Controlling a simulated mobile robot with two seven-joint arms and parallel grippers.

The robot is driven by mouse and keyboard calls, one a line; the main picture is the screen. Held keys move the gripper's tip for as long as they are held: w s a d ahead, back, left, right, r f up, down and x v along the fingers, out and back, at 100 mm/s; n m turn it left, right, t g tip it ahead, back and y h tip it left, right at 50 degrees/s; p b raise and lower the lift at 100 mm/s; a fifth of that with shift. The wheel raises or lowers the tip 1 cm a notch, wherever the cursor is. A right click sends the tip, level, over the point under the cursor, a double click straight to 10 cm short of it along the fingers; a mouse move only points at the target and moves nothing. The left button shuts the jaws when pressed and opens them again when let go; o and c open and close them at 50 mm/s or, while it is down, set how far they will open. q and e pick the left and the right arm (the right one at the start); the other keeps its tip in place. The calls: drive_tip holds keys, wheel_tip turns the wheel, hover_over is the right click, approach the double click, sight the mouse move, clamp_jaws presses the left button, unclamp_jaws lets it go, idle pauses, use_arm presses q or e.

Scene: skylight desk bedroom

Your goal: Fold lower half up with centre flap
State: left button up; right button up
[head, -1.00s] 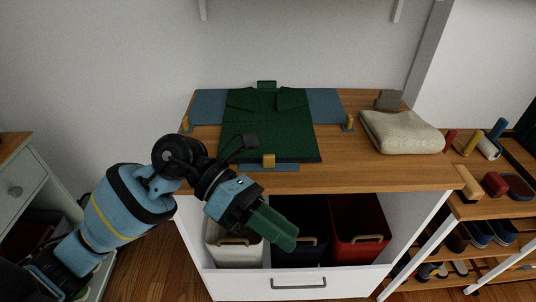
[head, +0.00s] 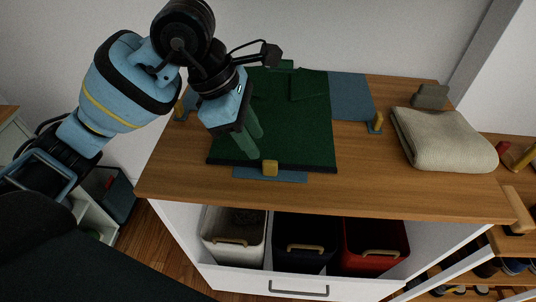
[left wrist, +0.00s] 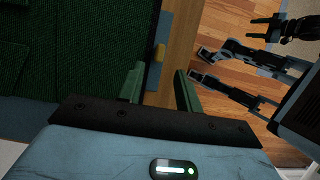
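A dark green shirt (head: 305,130) lies flat on the blue folding board (head: 351,97), its collar at the far end and its lower hem towards the near edge. My left gripper (head: 255,144) is above the lower left of the shirt, left of the knob. In the left wrist view its two green fingers (left wrist: 160,88) are apart with nothing between them.
A folded cream towel (head: 445,140) and a grey block (head: 429,97) lie right of the board. The wooden top's front strip (head: 400,198) is clear. Several bins stand below.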

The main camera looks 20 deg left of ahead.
sight(268, 161)
use_arm(q)
drive_tip(key=x, duration=0.7)
drive_tip(key=shift+r, duration=0.1)
clamp_jaws()
